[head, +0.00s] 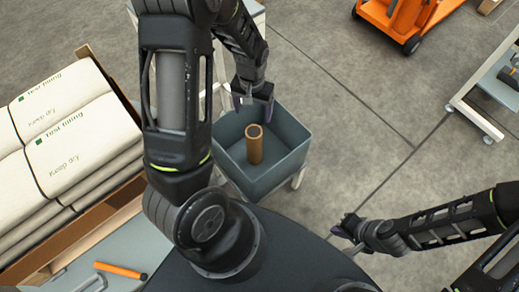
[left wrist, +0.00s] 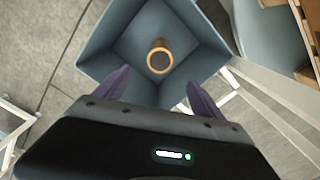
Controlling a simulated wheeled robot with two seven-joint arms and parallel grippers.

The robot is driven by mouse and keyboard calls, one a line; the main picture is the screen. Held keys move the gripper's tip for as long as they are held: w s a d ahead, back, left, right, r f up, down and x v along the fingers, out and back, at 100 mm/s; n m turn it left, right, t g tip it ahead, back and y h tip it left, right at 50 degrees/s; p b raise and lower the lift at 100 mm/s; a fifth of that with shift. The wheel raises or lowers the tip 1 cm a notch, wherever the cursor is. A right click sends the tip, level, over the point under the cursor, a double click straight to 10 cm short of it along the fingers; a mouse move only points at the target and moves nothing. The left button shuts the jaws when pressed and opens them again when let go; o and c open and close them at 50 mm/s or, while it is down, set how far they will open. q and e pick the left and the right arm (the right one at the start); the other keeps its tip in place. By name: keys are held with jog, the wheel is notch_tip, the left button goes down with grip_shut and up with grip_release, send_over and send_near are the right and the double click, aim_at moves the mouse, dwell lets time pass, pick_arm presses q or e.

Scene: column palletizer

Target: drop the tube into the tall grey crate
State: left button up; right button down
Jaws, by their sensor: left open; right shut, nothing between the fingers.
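The tube (head: 254,144) is a brown hollow cylinder standing upright inside the tall grey crate (head: 292,163). In the left wrist view the tube (left wrist: 159,57) shows its round open end, with the blue-grey walls of the crate (left wrist: 97,47) around it. My left gripper (head: 252,103) is above the far side of the crate, open and empty, apart from the tube. Its two purple fingers (left wrist: 158,92) are spread in the left wrist view. My right gripper (head: 340,232) is shut and empty, low at the right, away from the crate.
A cardboard box (head: 115,84) with stacked white sacks (head: 78,130) stands at the left. An orange-handled tool (head: 120,270) lies on a grey surface at lower left. An orange wheeled machine (head: 405,18) and a white cart (head: 465,105) stand at the right. The floor between is clear.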

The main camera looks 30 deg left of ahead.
pick_arm(q)
notch_tip(320, 180, up, 3)
jog(key=shift+f, duration=0.15)
dwell(0.8)
jog(key=d+f+m+t+h+p, duration=0.1)
jog(key=d+f+t, duration=0.15)
jog(key=d, duration=0.45)
jog(key=d+f+t+h+p, duration=0.1)
jog(key=d+f+p, duration=0.1)
jog(key=d+f, duration=0.35)
jog(key=s+d+f+g+h+p, duration=0.1)
jog(key=s+d+g+h+p, duration=0.1)
jog(key=s+d, duration=1)
jog(key=shift+s+d+f+g, duration=0.2)
jog(key=shift+s+f+g, duration=0.15)
jog(key=shift+s, duration=0.85)
jog(key=shift+c, duration=0.5)
